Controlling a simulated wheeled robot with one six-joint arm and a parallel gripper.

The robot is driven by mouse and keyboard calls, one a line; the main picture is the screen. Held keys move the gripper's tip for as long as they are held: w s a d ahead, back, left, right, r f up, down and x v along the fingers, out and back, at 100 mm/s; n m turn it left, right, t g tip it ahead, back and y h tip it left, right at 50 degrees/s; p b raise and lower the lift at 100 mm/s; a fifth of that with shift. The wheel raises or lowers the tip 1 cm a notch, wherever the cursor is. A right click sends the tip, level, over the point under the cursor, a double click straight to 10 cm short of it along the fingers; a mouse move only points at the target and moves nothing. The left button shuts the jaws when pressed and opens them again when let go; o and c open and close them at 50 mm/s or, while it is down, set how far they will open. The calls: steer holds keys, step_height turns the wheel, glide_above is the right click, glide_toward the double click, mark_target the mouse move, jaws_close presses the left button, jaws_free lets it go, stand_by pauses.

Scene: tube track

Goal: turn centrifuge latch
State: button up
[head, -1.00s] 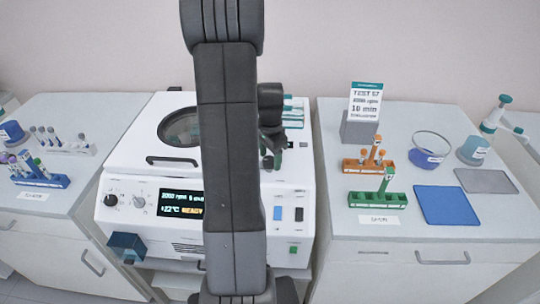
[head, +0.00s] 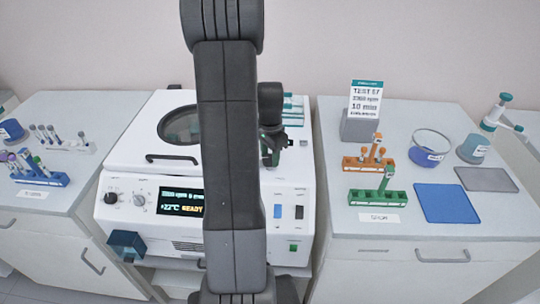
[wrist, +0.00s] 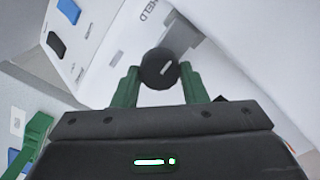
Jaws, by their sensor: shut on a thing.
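The centrifuge (head: 134,181) is a white box in the middle of the head view, with its lid down and a lit display (head: 181,202) that reads READY. The latch is a round black knob (wrist: 160,68) with a short white mark, seen in the wrist view on the white casing. The mark lies slightly tilted from level. My gripper (wrist: 160,73) has its green fingers shut on the knob, one on each side. In the head view my gripper (head: 271,148) is at the right of the lid, and the knob cannot be made out there. My arm covers part of the centrifuge.
On the right bench stand an orange tube rack (head: 368,163), a green rack (head: 377,198), a blue mat (head: 447,203) and a sign (head: 365,102). A blue tube rack (head: 40,178) is on the left bench. A black lid handle (head: 172,159) is left of my arm.

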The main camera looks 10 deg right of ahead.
mark_target(268, 157)
steer(key=n+b, duration=0.1)
steer(key=n, duration=0.2)
steer(key=shift+n, duration=0.4)
steer(key=n+b, duration=0.1)
steer(key=n, duration=0.3)
steer(key=shift+w+a+n+b, duration=0.1)
steer(key=shift+n+b, duration=0.2)
steer(key=n, duration=0.4)
steer(key=shift+n+b, duration=0.3)
steer(key=shift+b, duration=0.1)
steer(key=shift+a+n+b, duration=0.1)
steer(key=shift+n+b, duration=0.2)
steer(key=shift+n, duration=1.7)
steer(key=o, duration=1)
step_height(268, 157, up, 14)
steer(key=shift+f+b, duration=0.1)
steer(key=shift+b, duration=0.3)
